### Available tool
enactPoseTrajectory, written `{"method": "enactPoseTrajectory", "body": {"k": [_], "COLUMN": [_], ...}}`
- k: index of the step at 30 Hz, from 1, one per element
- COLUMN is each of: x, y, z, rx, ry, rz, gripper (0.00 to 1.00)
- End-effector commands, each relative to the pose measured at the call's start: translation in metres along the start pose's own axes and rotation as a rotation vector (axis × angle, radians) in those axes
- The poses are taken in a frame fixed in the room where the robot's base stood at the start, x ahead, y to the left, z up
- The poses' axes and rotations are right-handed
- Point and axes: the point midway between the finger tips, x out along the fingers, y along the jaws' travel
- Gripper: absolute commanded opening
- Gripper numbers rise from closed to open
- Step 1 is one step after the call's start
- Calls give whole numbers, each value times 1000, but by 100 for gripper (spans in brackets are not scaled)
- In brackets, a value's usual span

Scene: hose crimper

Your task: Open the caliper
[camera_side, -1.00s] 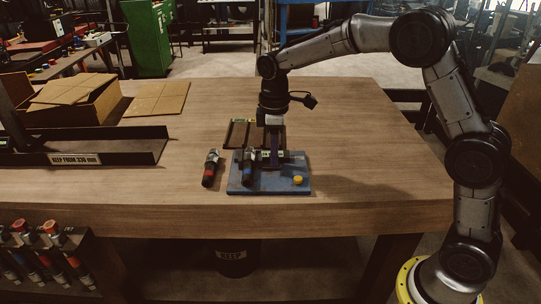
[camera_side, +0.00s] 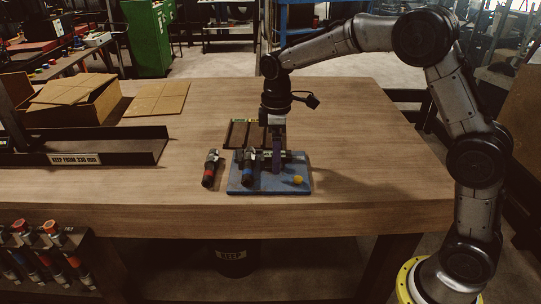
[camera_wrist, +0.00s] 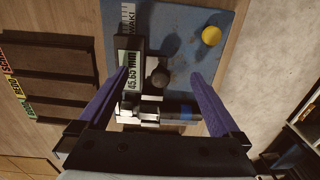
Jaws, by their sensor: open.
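The caliper (camera_wrist: 131,70) is dark, with a pale readout of 45.65 mm and a round dark knob (camera_wrist: 159,77). It is on the blue board (camera_wrist: 185,15), which also shows in the side view (camera_side: 270,188). My gripper (camera_wrist: 160,80) is open, with one purple finger on each side of the knob and a clear gap on the right. In the side view my gripper (camera_side: 277,170) is low over the board, and its fingers partly hide the caliper. A hose fitting with a blue band (camera_wrist: 187,113) lies across the board near the caliper; I cannot tell whether they touch.
A dark slotted rack (camera_wrist: 50,75) with coloured labels stands beside the board. Another hose fitting (camera_side: 211,168) lies left of the board. Cardboard boxes (camera_side: 75,103) are far left. The table's right side is clear.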

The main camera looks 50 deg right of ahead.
Motion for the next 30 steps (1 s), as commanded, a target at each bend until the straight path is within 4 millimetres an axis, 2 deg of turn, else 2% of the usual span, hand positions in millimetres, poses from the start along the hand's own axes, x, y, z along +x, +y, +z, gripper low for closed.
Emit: {"method": "enactPoseTrajectory", "body": {"k": [10, 30], "x": [-3, -45], "y": [0, 0], "z": [0, 0], "rx": [0, 0], "ry": [1, 2], "rz": [1, 1], "gripper": [100, 100]}}
